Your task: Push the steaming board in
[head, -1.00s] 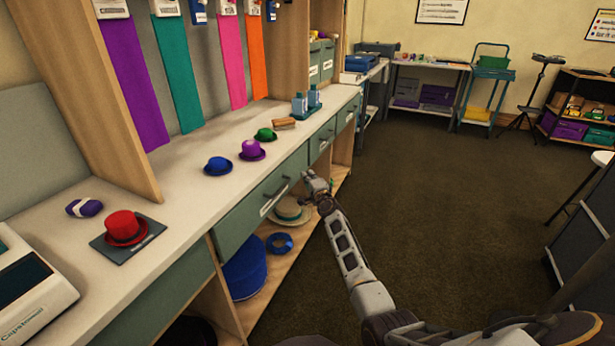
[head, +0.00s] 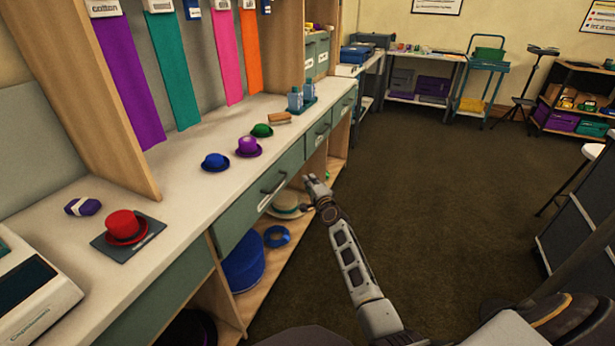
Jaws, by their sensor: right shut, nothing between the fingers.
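A labelled grey-green front with a dark handle (head: 258,199) sits under the counter's front edge. I cannot tell whether this is the steaming board, and no board clearly stands out from the counter. My right gripper (head: 312,179) is shut and empty. It is in front of the counter, to the right of that front's handle in the picture, and looks apart from it. My left gripper is out of view.
The white counter (head: 185,195) holds several small hats, including a red one (head: 125,226) on a dark pad. A shelf below holds a straw hat (head: 287,206) and a blue round box (head: 243,263). Brown carpet (head: 430,210) is open to the right. A dark cabinet stands at far right.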

